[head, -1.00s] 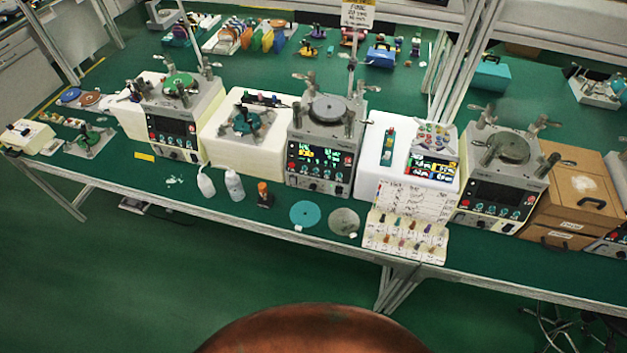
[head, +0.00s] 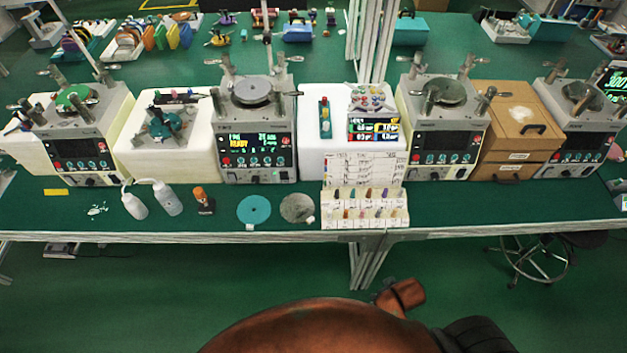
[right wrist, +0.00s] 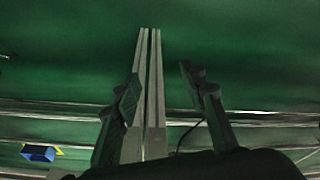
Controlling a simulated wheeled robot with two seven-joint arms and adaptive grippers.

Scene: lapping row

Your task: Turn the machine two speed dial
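Several lapping machines stand in a row on the green bench. The second from the left in the head view (head: 257,130) has a grey round plate on top and a lit display (head: 252,142) with a yellow word like READY. A row of small teal knobs (head: 247,161) sits below that display, with a red button at the right; which knob is the speed dial is too small to tell. My right gripper (right wrist: 160,77) is open and empty in the right wrist view, its two dark fingers apart over the green floor, away from any dial. My left gripper is in neither view.
On the bench front lie two white bottles (head: 167,199), an orange-capped bottle (head: 204,201), a teal disc (head: 254,210), a grey disc (head: 297,208) and a card stand (head: 364,172). A wooden box (head: 515,138) stands further right. Clear floor lies before the bench edge.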

